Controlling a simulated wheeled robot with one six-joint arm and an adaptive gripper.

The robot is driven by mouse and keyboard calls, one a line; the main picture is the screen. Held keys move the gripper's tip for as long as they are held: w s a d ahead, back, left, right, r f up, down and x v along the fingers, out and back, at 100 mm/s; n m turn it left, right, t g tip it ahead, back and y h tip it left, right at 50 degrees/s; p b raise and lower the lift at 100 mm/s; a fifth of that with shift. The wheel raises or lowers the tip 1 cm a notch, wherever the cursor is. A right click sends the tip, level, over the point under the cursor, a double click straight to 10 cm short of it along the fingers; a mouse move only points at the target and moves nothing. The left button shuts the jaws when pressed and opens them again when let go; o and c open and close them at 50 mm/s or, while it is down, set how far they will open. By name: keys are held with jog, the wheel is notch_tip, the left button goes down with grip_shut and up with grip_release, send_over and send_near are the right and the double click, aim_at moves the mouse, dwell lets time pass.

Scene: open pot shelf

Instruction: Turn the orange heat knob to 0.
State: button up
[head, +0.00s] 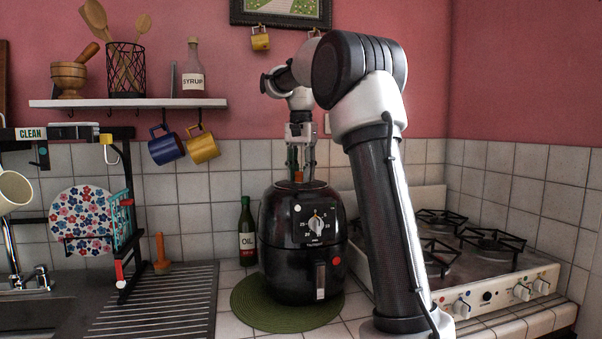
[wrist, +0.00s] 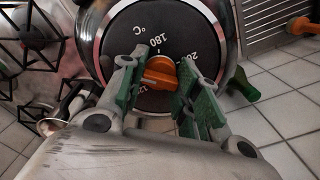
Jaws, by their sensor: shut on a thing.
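The black air fryer (head: 285,262) stands on a round green mat (head: 255,312). Its top carries a dark dial plate (wrist: 125,25) with white marks; "°C", "180" and part of "200" can be read in the wrist view. The orange heat knob (wrist: 159,72) sits on this plate, between the green-padded fingers of my gripper (wrist: 160,82). My gripper is shut on the knob. The fingers hide part of the dial, and I cannot tell which mark the knob points to. In the head view my gripper (head: 300,165) reaches down onto the fryer's top.
The gas stove (head: 500,285) is to the right, the sink and drainer (head: 155,305) to the left. A shelf (head: 130,103) with hanging mugs is above left.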

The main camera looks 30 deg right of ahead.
jog(key=n, duration=1.3)
jog(key=shift+n, duration=0.4)
jog(key=n, duration=1.2)
jog(key=shift+n, duration=0.4)
jog(key=o, duration=1)
